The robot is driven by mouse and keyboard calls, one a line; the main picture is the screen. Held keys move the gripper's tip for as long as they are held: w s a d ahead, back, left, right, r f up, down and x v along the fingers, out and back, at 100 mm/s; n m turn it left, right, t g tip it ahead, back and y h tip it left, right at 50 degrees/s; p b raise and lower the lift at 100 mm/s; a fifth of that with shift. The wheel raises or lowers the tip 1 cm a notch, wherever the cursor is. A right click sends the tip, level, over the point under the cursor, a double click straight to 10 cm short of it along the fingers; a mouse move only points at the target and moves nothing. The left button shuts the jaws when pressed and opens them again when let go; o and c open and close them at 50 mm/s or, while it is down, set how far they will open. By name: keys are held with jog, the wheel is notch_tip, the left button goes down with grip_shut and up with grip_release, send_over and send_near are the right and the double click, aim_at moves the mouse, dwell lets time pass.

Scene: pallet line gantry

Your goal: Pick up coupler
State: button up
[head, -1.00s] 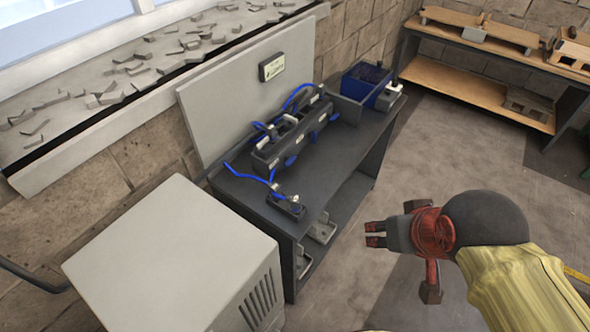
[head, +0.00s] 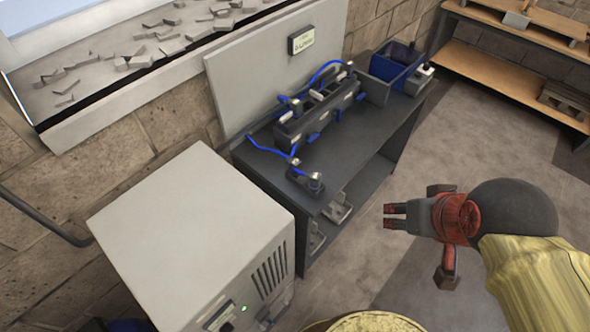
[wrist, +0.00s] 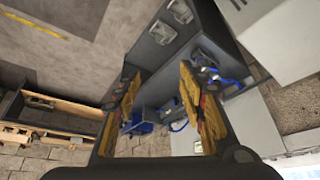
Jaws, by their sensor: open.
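The coupler seems to be the small metal fitting (head: 314,178) in a dark holder at the near end of the dark bench (head: 346,153), by a blue hose; it is too small to identify surely. Another pale fitting (head: 295,161) sits on the hose just behind it. My gripper (head: 388,216) is open and empty, in the air right of the bench's front edge, apart from both fittings. In the wrist view the open jaws (wrist: 160,76) frame the bench and blue hose (wrist: 232,83), with nothing between the fingers.
A grey cabinet (head: 185,225) stands in front of the bench's near end. A dark manifold block (head: 310,122) with blue hoses and a blue bin (head: 400,61) occupy the bench. A wooden-topped shelf (head: 515,62) is at the back right. The floor between is clear.

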jog(key=w+a+f+n+t, duration=0.1)
jog(key=w+f, duration=0.2)
jog(key=w, duration=0.5)
jog(key=w+a+f+n+t+p, duration=0.1)
jog(key=w+f+n+t, duration=0.15)
jog(key=w, duration=0.65)
jog(key=w+a+f, duration=0.1)
jog(key=w+f, duration=0.2)
jog(key=w, duration=0.5)
jog(key=n+y+p, duration=0.1)
jog(key=n+y, duration=0.4)
jog(key=y, duration=0.3)
send_near(297, 163)
jog(key=f+x, duration=0.1)
jog(key=x, duration=0.2)
jog(key=shift+w+a, duration=0.1)
jog(key=shift+a, duration=0.3)
jog(key=shift+w+r+b+x, duration=0.15)
jog(key=shift+b+x, duration=0.4)
jog(key=shift+x, duration=1.2)
jog(key=shift+w+r+b+x, duration=0.1)
jog(key=shift+b+x, duration=0.4)
jog(key=shift+x, duration=1.25)
jog(key=shift+d, duration=0.1)
jog(key=shift+c, duration=0.3)
grip_shut()
